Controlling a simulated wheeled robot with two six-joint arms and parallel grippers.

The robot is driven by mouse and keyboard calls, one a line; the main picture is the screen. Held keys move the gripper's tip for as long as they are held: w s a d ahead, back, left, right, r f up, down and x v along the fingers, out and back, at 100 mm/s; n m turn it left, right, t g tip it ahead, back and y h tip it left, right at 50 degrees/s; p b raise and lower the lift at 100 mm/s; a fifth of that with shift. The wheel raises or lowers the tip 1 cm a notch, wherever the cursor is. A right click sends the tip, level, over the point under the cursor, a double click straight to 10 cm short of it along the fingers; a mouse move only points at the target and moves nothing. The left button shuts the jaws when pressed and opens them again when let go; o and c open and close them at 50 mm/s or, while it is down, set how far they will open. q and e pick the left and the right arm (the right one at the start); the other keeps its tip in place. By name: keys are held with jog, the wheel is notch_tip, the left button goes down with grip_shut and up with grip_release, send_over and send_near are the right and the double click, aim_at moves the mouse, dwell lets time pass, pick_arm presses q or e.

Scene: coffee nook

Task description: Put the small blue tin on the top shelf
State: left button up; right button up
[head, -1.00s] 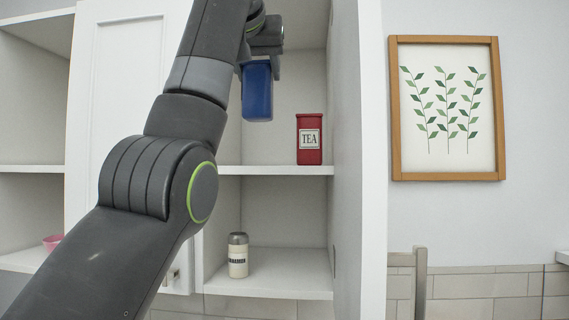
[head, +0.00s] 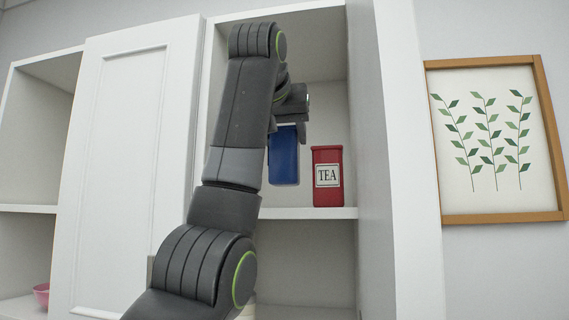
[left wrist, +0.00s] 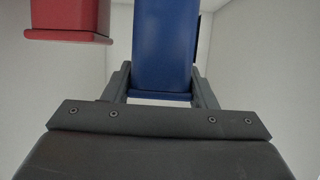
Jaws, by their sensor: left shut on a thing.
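The small blue tin (head: 284,158) hangs upright below my left gripper (head: 288,124), inside the upper compartment of the open cabinet. The gripper is shut on the tin near its upper end. The tin's lower end appears higher in the picture than the shelf's front edge; I cannot tell whether it touches the shelf. The top shelf (head: 300,213) is a white board, partly hidden behind my left arm. In the left wrist view the blue tin (left wrist: 165,45) fills the middle, between the fingers (left wrist: 160,92). My right gripper is not in view.
A red TEA tin (head: 328,178) stands on the top shelf, right of the blue tin with a gap; it also shows in the left wrist view (left wrist: 68,18). The cabinet's side wall (head: 368,130) bounds the right. A closed door (head: 115,170) is left. A pink bowl (head: 41,294) sits lower left.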

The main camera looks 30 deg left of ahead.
aim_at(282, 150)
pick_arm(q)
jog(key=shift+w+f, duration=0.25)
jog(key=shift+f, duration=0.2)
jog(key=shift+s+f, duration=0.15)
jog(key=shift+f, duration=0.2)
jog(key=shift+s+f, duration=0.25)
jog(key=shift+f, duration=0.45)
jog(key=shift+w+f, duration=0.2)
jog(key=shift+f, duration=0.4)
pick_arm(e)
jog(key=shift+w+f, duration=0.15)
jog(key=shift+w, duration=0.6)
pick_arm(q)
jog(key=shift+s+b, duration=0.15)
jog(key=shift+b, duration=0.15)
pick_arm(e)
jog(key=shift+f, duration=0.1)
pick_arm(q)
jog(key=o, duration=0.6)
jog(key=shift+f, duration=0.15)
jog(key=shift+o, duration=1.1)
